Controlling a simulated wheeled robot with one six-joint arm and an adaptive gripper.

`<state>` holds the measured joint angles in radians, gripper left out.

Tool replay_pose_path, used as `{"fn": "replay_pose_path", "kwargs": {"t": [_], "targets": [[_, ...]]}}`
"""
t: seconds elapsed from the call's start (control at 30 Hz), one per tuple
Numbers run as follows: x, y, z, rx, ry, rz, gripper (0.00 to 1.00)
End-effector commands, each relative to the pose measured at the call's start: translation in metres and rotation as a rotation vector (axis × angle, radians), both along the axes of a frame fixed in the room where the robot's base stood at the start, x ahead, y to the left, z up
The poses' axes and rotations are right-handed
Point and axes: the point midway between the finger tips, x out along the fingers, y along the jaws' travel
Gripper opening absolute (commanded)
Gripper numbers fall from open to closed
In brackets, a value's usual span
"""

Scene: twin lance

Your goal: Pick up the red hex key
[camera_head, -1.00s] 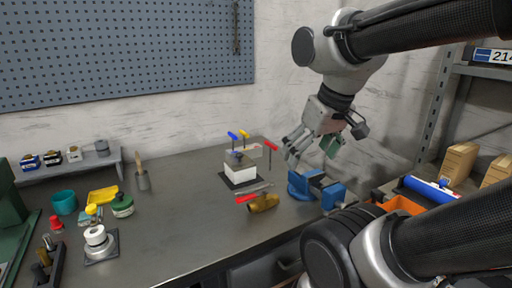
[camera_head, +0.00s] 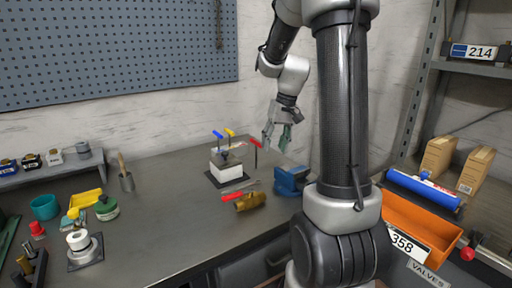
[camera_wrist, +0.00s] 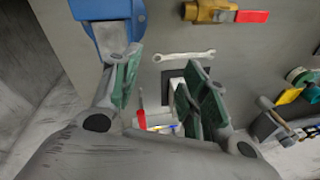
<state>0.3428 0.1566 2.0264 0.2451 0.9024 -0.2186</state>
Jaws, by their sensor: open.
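The red hex key (camera_head: 256,143) stands upright at the right side of a white block holder (camera_head: 226,171) on the bench, its red handle on top. A blue hex key (camera_head: 217,134) and a yellow hex key (camera_head: 229,132) stand in the same holder. My gripper (camera_head: 277,138) is open and empty, just right of the red hex key in the head view and above the vise. In the wrist view the red hex key (camera_wrist: 141,117) shows between the spread green-padded fingers, nearer the left finger. The right finger partly hides the holder.
A blue vise (camera_head: 290,181) stands right of the holder. A brass valve (camera_head: 250,202) with a red lever and a wrench (camera_head: 240,187) lie in front of the holder. An orange bin (camera_head: 420,228) is at the right. The bench left of the holder is mostly clear.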

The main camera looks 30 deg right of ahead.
Motion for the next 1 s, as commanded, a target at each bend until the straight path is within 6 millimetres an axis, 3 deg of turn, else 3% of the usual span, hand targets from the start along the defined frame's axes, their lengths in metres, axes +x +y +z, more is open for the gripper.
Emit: {"fn": "replay_pose_path", "kwargs": {"t": [0.03,0.17,0.23,0.3,0.47,0.77,1.0], "targets": [[0.023,-0.012,-0.012,0.016,-0.014,0.000,0.44],[0.083,-0.034,-0.026,0.034,-0.108,0.047,0.44],[0.119,-0.038,-0.014,0.021,-0.201,0.103,0.44],[0.138,-0.040,0.004,-0.001,-0.277,0.157,0.44],[0.141,-0.038,-0.001,-0.022,-0.303,0.232,0.44],[0.150,-0.031,-0.029,-0.024,-0.302,0.238,0.44],[0.159,-0.025,-0.064,-0.023,-0.300,0.236,0.44]]}}
